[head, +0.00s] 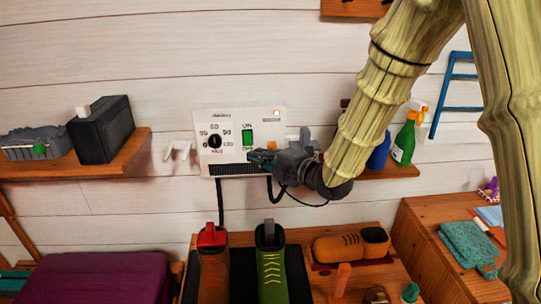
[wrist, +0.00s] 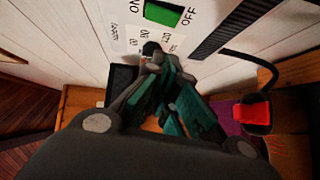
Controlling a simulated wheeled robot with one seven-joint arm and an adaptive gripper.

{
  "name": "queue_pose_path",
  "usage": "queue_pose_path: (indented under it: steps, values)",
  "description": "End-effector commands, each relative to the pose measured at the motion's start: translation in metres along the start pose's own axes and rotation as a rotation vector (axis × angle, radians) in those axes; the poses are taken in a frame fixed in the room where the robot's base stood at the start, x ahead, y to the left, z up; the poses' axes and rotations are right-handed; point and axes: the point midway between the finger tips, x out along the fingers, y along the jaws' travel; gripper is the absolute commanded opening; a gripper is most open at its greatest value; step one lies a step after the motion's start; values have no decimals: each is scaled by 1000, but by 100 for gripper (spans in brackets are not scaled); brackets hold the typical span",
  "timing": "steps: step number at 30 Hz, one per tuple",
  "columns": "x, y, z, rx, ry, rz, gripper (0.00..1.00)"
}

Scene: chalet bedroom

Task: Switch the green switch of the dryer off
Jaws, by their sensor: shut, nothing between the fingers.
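The dryer (head: 232,160) is a white box on the plank wall. Its green switch (head: 247,137) sits between the ON label above and the OFF label below. The green switch also shows at the top of the wrist view (wrist: 163,13). My gripper (head: 257,157) is shut and empty, in front of the dryer just below and right of the switch. In the wrist view its fingers (wrist: 165,66) point toward the panel, below the switch. I cannot tell whether they touch the panel.
A black dial (head: 215,141) is left of the switch. A white hook (head: 177,150) is beside the dryer. Shelves hold a black box (head: 102,130) at left and a green spray bottle (head: 404,143) at right. Boots (head: 270,272) stand on the bench below, and a cable (head: 220,203) hangs down.

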Motion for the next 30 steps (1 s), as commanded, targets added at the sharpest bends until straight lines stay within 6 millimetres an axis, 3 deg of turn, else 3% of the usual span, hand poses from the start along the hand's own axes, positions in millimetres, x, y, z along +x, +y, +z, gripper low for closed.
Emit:
queue_pose_path:
  steps: [6, 12, 30]
  values:
    - [36, 2, 1, 2, 1, 1, 0]
    - [50, 2, 18, 2, -1, -1, 0]
    - [60, 0, 28, 1, 0, 0, 0]
